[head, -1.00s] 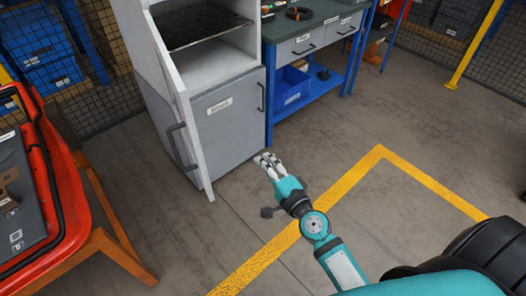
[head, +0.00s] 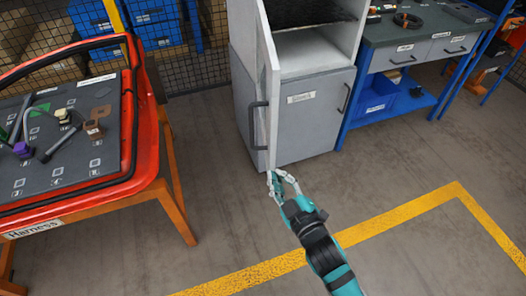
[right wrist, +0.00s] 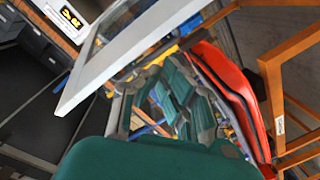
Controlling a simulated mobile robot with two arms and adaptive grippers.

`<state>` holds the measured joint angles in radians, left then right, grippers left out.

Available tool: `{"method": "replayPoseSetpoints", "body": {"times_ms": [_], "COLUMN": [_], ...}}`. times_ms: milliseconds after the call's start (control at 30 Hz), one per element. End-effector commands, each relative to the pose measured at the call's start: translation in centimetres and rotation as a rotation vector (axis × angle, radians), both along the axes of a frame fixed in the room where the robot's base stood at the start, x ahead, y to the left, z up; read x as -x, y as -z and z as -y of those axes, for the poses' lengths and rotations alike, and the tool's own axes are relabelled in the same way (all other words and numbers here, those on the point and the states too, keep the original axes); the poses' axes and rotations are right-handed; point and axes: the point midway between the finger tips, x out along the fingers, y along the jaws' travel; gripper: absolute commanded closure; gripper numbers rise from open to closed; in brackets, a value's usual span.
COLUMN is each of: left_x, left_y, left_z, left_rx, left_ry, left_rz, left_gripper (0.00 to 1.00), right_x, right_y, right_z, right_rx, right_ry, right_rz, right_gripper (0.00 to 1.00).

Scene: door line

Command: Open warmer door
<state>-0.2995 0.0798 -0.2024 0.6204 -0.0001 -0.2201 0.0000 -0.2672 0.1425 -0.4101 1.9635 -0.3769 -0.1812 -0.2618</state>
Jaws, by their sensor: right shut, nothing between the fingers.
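The warmer is a grey-white cabinet (head: 315,110) with an open upper compartment and a labelled lower front. Its tall white door (head: 267,80) stands swung out at the cabinet's left side, seen nearly edge-on, with a dark bar handle (head: 252,125) on its left face. My right gripper (head: 280,180) is shut and empty, at the door's lower end in the head view. I cannot tell if it touches the door. In the right wrist view, the pale-framed door (right wrist: 120,55) crosses above and beside the gripper fingers (right wrist: 165,95). My left gripper is not seen.
A red-rimmed harness board (head: 70,140) on an orange stand is at left. A yellow floor line (head: 400,218) crosses the open floor in front.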

Motion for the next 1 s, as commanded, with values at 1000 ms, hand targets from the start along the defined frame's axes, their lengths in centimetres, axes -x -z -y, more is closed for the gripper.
{"method": "replayPoseSetpoints", "body": {"times_ms": [1000], "left_x": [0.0], "left_y": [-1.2], "left_z": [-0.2], "left_rx": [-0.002], "left_ry": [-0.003], "left_rz": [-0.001], "left_gripper": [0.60], "right_x": [-7.9], "right_y": [-1.7], "right_z": [-8.0], "right_rx": [0.822], "right_ry": [-0.061], "right_rz": [0.404], "right_gripper": [1.00]}}
